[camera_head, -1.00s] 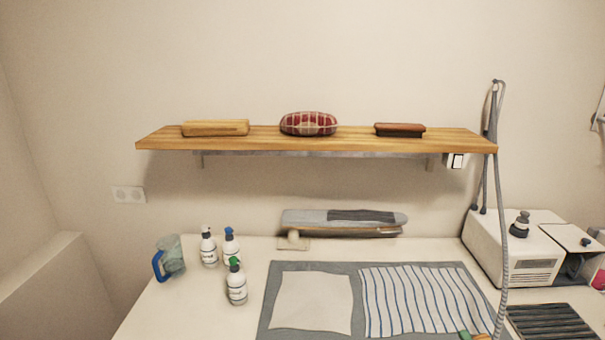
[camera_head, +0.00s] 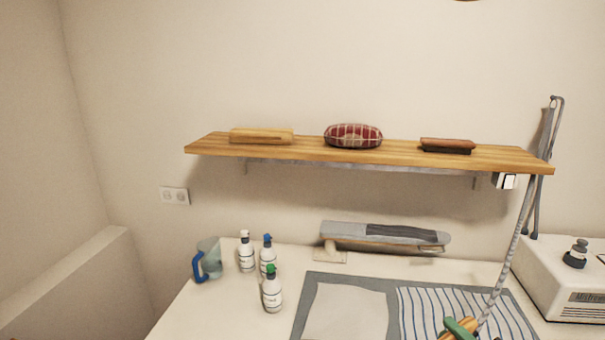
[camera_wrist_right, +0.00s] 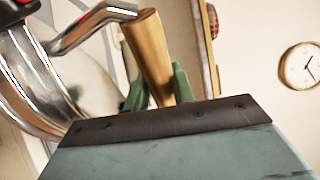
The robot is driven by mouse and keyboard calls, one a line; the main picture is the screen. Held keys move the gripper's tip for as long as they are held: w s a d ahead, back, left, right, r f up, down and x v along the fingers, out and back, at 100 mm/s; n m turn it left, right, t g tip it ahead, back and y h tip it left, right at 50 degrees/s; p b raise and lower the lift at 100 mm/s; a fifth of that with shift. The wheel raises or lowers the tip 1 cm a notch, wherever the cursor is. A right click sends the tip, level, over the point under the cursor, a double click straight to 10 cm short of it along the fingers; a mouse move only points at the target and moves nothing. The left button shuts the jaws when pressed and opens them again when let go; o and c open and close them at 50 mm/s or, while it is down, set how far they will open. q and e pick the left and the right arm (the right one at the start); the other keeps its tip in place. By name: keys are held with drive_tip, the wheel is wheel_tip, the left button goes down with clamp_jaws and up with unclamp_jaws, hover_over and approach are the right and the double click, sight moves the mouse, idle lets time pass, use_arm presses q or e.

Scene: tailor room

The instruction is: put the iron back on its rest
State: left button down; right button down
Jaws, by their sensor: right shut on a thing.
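My right gripper (camera_head: 460,328) shows at the bottom edge of the head view, over the striped cloth, with green fingers closed on the iron's wooden handle (camera_head: 445,333). In the right wrist view, the green fingertips (camera_wrist_right: 158,88) grip the light wooden handle (camera_wrist_right: 148,50). The shiny metal part of the iron (camera_wrist_right: 40,85) is at the left there. The iron's soleplate is hidden in the head view. A grey braided cord (camera_head: 510,262) runs from the wall hook down to the iron. The rest is not clearly in view now. My left gripper is not in view.
The pressing mat (camera_head: 350,285) carries a white cloth (camera_head: 345,315) and a striped cloth (camera_head: 430,310). Several bottles (camera_head: 271,292) and a blue-handled jug (camera_head: 207,260) stand left. A sleeve board (camera_head: 385,237) lies behind. A shelf (camera_head: 400,155) hangs above; a white machine (camera_head: 570,280) is right.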

drive_tip(key=shift+y, duration=0.4)
drive_tip(key=r, duration=0.2)
drive_tip(key=a+r, duration=0.2)
drive_tip(key=r, duration=0.1)
drive_tip(key=shift+s+a+r, duration=0.2)
drive_tip(key=shift+s+r, duration=0.1)
drive_tip(key=shift+s, duration=0.1)
drive_tip(key=shift+s+a+f+m+h, duration=0.1)
drive_tip(key=shift+a+f+m+h, duration=0.15)
drive_tip(key=shift+a+h, duration=0.35)
drive_tip(key=shift+s+a+f+m+h, duration=0.15)
drive_tip(key=shift+a+m+h, duration=0.2)
drive_tip(key=shift+a, duration=0.35)
drive_tip(key=shift+a+m+h, duration=1)
drive_tip(key=shift+a+h, duration=0.75)
drive_tip(key=shift+a, duration=1.15)
wheel_tip(320, 180, down, 15)
drive_tip(key=b, duration=1.5)
drive_tip(key=shift+w+t, duration=0.15)
drive_tip(key=shift+t, duration=0.25)
drive_tip(key=shift+d+r, duration=0.1)
